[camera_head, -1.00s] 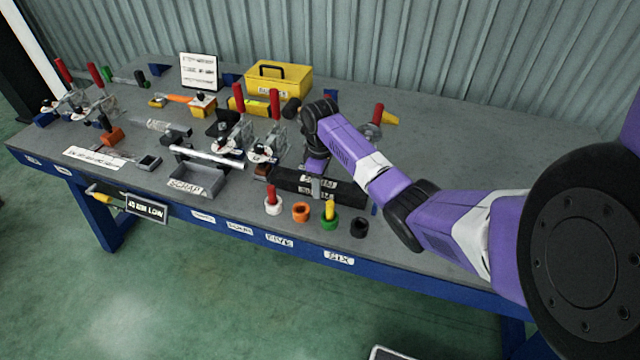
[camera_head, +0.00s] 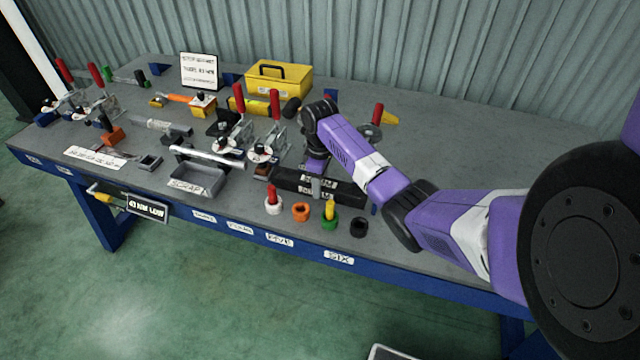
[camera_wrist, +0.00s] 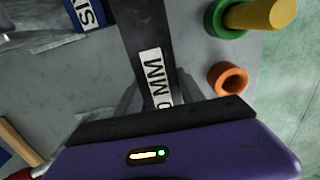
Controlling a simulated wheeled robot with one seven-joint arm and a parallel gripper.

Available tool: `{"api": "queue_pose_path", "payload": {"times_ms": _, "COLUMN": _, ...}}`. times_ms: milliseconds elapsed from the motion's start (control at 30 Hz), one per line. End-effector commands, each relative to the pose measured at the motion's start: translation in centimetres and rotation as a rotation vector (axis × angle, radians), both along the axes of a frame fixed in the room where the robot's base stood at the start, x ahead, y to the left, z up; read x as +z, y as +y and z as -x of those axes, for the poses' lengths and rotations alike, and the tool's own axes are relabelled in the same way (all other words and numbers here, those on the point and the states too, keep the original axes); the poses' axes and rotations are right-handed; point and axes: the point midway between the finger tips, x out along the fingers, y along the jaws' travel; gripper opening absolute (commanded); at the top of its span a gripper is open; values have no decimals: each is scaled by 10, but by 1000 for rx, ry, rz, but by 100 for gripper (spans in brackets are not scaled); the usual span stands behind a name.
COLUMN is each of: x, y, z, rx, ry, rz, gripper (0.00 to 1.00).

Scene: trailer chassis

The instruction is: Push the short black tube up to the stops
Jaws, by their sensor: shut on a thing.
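The short black tube (camera_head: 345,192) lies on the grey bench top near its front edge, with a white label on it. In the wrist view the black tube (camera_wrist: 143,25) runs away from my gripper and its label ends in "MM". My gripper (camera_head: 316,185) points down over the tube and is shut on it. In the wrist view my gripper (camera_wrist: 155,95) has a blurred grey finger on each side of the tube. A blue block (camera_wrist: 88,14) with a white label stands beside the tube's far part. I cannot tell whether the tube touches any stop.
Red-handled toggle clamps (camera_head: 240,130) stand left of my gripper, beside a grey scrap tray (camera_head: 198,184). An orange ring (camera_head: 300,212), a green cup (camera_head: 330,222) and a black ring (camera_head: 359,228) stand along the front edge. The bench's right part is clear.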

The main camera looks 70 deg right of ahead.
Motion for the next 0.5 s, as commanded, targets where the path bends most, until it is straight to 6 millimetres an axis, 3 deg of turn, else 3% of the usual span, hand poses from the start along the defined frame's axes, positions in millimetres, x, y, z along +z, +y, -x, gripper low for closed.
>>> {"api": "queue_pose_path", "payload": {"times_ms": 500, "x": 1, "y": -1, "z": 9, "rx": -1, "ry": 0, "rz": 0, "gripper": 0}}
